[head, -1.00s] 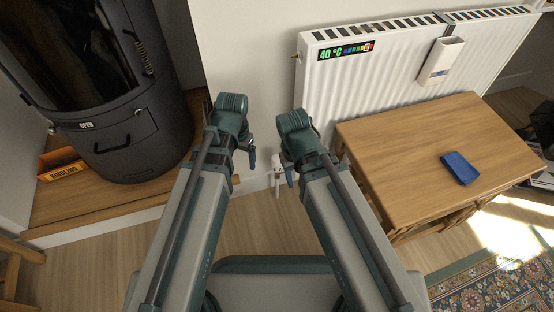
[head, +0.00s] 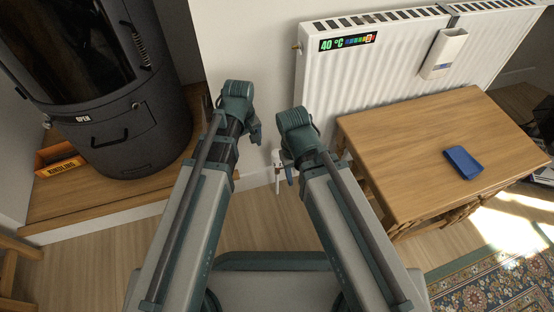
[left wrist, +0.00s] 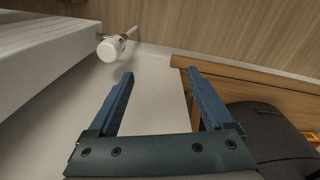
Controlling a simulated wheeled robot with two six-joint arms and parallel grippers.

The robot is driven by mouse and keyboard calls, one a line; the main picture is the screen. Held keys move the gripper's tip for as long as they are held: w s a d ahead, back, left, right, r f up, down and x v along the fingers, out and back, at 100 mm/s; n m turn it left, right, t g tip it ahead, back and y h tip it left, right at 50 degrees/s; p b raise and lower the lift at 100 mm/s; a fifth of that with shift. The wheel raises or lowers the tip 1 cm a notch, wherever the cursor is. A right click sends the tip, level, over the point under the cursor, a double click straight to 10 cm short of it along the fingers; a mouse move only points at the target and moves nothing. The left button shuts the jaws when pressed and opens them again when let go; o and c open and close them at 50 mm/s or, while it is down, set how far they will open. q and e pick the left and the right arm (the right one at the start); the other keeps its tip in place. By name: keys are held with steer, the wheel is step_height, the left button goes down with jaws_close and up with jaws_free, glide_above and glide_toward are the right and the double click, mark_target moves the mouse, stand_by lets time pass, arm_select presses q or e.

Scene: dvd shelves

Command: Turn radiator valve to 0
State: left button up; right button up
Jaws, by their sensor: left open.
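The white radiator (head: 400,75) is on the wall and its display reads 40 °C. The radiator valve is a white round knob (left wrist: 109,49) on a short pipe at the radiator's lower corner in the left wrist view. In the head view a white valve part (head: 279,158) shows low on the wall between my arms, partly hidden by my right arm. My left gripper (left wrist: 160,76) is open and empty, apart from the knob, which lies beyond the left fingertip. In the head view my left gripper (head: 256,133) is partly hidden by its wrist. My right gripper (head: 290,176) is mostly hidden.
A wooden table (head: 410,150) with a blue object (head: 463,163) stands at right, close to my right arm. A black stove (head: 125,125) and an orange kindling box (head: 62,168) stand on a wooden platform at left. A white holder (head: 445,53) hangs on the radiator.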

mark_target(277, 153)
arm_select(q)
steer(key=w+d+n, duration=0.4)
steer(key=d+n, duration=0.3)
steer(key=d, duration=0.2)
steer(key=shift+w+f+n, duration=0.2)
steer(key=shift+w+n, duration=0.1)
steer(key=shift+f, duration=0.1)
steer(key=f+b, duration=1.3)
steer(key=b, duration=0.1)
steer(key=shift+w+d+f, duration=0.1)
steer(key=shift+w+f, duration=0.15)
steer(key=shift+f, duration=0.1)
steer(key=shift+c, duration=0.2)
jaws_close()
